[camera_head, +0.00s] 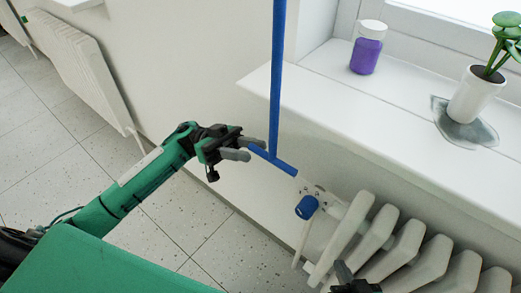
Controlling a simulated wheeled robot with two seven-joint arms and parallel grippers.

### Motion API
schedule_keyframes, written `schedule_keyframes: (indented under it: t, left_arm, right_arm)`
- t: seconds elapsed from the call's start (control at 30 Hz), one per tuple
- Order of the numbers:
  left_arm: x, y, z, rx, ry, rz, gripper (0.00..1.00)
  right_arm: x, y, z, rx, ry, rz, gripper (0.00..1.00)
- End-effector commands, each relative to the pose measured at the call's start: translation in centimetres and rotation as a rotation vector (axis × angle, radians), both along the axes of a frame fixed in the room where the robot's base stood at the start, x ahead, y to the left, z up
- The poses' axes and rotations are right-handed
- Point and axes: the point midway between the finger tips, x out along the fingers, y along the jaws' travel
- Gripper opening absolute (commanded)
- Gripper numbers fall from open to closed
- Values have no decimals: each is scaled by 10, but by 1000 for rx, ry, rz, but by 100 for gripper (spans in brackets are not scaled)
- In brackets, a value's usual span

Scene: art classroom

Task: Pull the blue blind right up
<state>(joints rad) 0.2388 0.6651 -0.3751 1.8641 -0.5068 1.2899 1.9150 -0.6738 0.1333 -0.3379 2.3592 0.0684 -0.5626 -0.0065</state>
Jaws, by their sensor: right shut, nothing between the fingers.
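A blue pull rod (277,75) hangs from the top edge in the head view. It ends in a blue crossbar handle (277,160), tilted down to the right. The blue blind itself is out of view. My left gripper (246,149) is at the left end of the crossbar, its two grey fingers apart. The crossbar's end lies by the fingertips; I cannot tell whether they touch it. My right gripper (344,273) shows only in part at the bottom edge, in front of the radiator, shut and empty.
A white windowsill (400,130) juts out right of the rod. It bears a purple jar (366,52) and a potted plant (474,94) on a grey wet-looking patch. Below are a white radiator (395,240) and its blue valve knob (307,207). Floor at left is clear.

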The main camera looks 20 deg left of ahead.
Motion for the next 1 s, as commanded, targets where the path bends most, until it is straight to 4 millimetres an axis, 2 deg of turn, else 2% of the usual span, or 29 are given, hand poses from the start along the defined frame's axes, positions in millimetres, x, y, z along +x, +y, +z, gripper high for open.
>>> schedule_keyframes:
  t: [0.1,0.23,0.6,0.67,0.8,1.0]
  left_arm:
    - [-5,-17,7,-3,-2,-1,36]
    - [-8,-28,12,-1,-1,0,36]
    - [-9,-33,14,0,0,1,36]
    - [-9,-33,14,0,0,1,26]
    - [-9,-33,14,0,0,1,0]
    - [-8,-33,15,1,1,3,0]
  right_arm:
    - [0,1,0,3,-3,0,0]
    - [0,1,0,4,-7,0,0]
    - [0,1,0,6,-7,0,0]
    - [0,1,0,6,-7,0,0]
    - [0,1,0,6,-7,0,0]
    - [0,1,0,5,-6,1,0]
